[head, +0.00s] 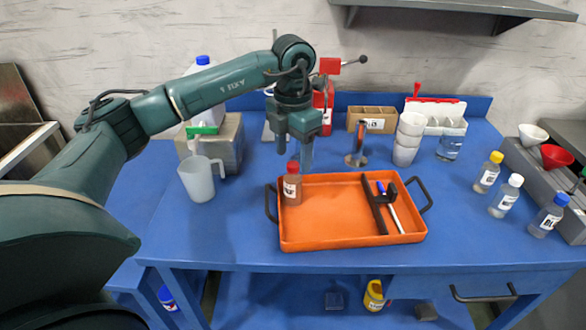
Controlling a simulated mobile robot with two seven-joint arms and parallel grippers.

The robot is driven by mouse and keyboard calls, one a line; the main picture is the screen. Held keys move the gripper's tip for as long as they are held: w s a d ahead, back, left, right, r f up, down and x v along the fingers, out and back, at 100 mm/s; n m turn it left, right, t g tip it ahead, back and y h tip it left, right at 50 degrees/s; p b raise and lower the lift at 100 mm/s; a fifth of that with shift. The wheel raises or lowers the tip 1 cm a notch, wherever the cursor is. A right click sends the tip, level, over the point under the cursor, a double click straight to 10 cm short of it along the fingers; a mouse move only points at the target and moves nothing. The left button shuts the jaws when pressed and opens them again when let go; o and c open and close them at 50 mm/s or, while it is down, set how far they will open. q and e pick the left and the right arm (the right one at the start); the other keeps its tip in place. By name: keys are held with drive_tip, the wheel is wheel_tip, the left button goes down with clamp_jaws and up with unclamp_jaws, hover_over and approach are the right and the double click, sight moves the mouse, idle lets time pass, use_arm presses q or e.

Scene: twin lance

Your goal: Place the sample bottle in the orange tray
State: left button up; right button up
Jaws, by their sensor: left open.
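The orange tray (330,232) lies on the blue bench with a black handle at each end. A small bottle (291,188) with a red cap, brownish contents and a white label stands upright inside the tray, near its back left corner. It looks like the sample bottle. My left gripper (295,147) points down just above and behind the red cap. Its fingers are apart with nothing between them, and it looks clear of the bottle. My right gripper is out of view.
A black tool and pens (390,205) lie in the tray's right part. A white jug (197,178) stands to the left. Stacked white cups (409,135) and a clear beaker (449,147) stand behind. Several capped bottles (506,195) stand at the right. The bench's front strip is clear.

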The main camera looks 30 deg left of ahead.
use_arm(q)
wheel_tip(320, 180, up, 6)
drive_tip(key=shift+r, duration=0.2)
idle(0.5)
